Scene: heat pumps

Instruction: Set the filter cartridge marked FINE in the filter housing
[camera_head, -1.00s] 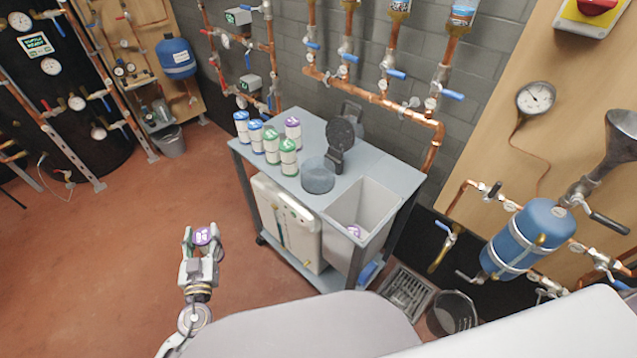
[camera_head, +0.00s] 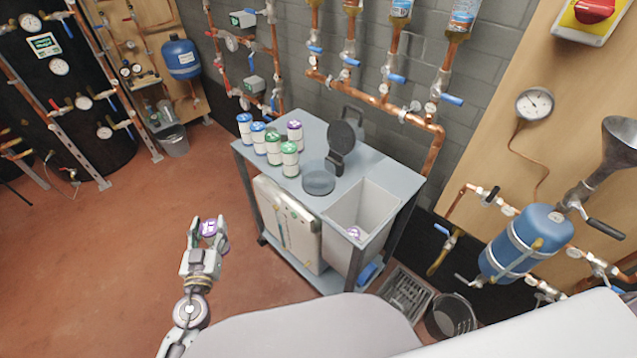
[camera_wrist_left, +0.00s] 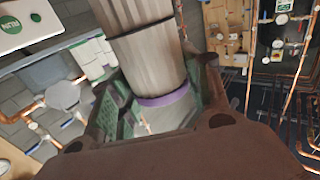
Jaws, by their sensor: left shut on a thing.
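My left gripper (camera_head: 208,226) is shut on a purple-capped filter cartridge (camera_head: 210,230), over the floor left of the cart. In the left wrist view the held cartridge (camera_wrist_left: 148,50) shows pale pleats and a purple band between the fingers (camera_wrist_left: 150,110). The filter housing (camera_head: 318,181) is a round grey bowl on the cart top, with its dark lid (camera_head: 341,138) swung up and open. Another purple-capped cartridge (camera_head: 295,132) stands at the back of the cart beside green-capped (camera_head: 289,158) and blue-capped (camera_head: 245,128) ones. The cartridge markings are too small to read. My right gripper is not in view.
The grey cart (camera_head: 352,180) has an open bin (camera_head: 372,205) at its right with a purple-capped item (camera_head: 354,232) inside. Copper pipes (camera_head: 375,97) run along the wall behind. Floor left of the cart is clear.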

